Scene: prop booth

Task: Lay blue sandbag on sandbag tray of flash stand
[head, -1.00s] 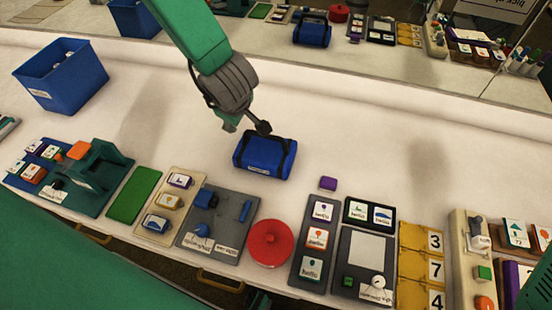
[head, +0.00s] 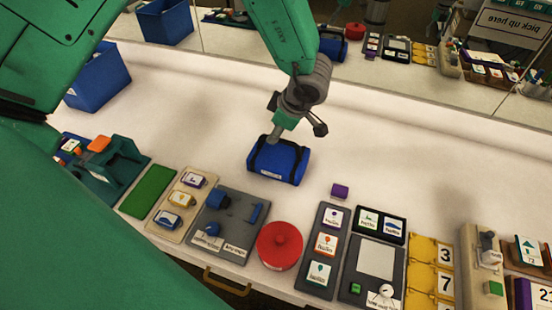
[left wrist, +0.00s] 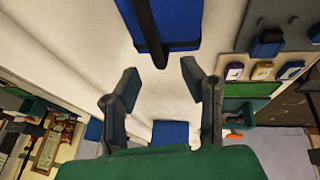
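The blue sandbag (head: 279,160), with black straps, lies on the white table in the middle of the head view. It also shows at the top of the left wrist view (left wrist: 178,20), just beyond the fingertips. My left gripper (head: 297,132) is above the bag's far edge, its fingers spread. In the left wrist view the left gripper (left wrist: 160,72) is open with nothing between its fingers. I cannot tell whether it touches the bag in the head view. I cannot make out a flash stand or its sandbag tray. My right gripper is not in view.
A row of boards and a red round container (head: 280,246) line the front edge. A purple block (head: 340,191) sits right of the bag. A blue bin (head: 98,78) stands at the back left. A mirror runs behind the table.

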